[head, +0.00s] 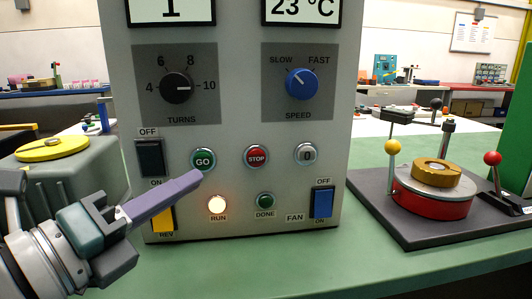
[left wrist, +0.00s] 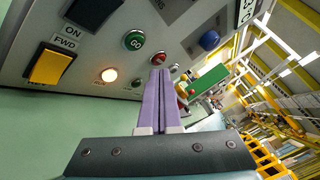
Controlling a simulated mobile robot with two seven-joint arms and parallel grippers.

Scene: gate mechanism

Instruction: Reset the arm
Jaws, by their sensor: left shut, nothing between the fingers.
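A grey control panel (head: 230,120) stands in the middle of the head view. It carries a green GO button (head: 203,159), a red STOP button (head: 256,156) and a grey 0 button (head: 306,154). The RUN lamp (head: 217,204) is lit; the green DONE lamp (head: 265,200) looks dark. My left gripper (head: 198,176) is shut and empty, its purple fingers pointing at the panel just below GO. In the left wrist view the fingertips (left wrist: 160,72) appear near GO (left wrist: 134,39) and STOP; whether they touch is unclear. My right gripper is not in view.
The TURNS knob (head: 176,88) points near 10; the blue SPEED knob (head: 302,84) points towards SLOW. A black switch (head: 150,157), yellow switch (head: 163,219) and blue FAN switch (head: 323,203) sit nearby. A red-and-brass turntable mechanism (head: 432,196) stands right; the front bench is clear.

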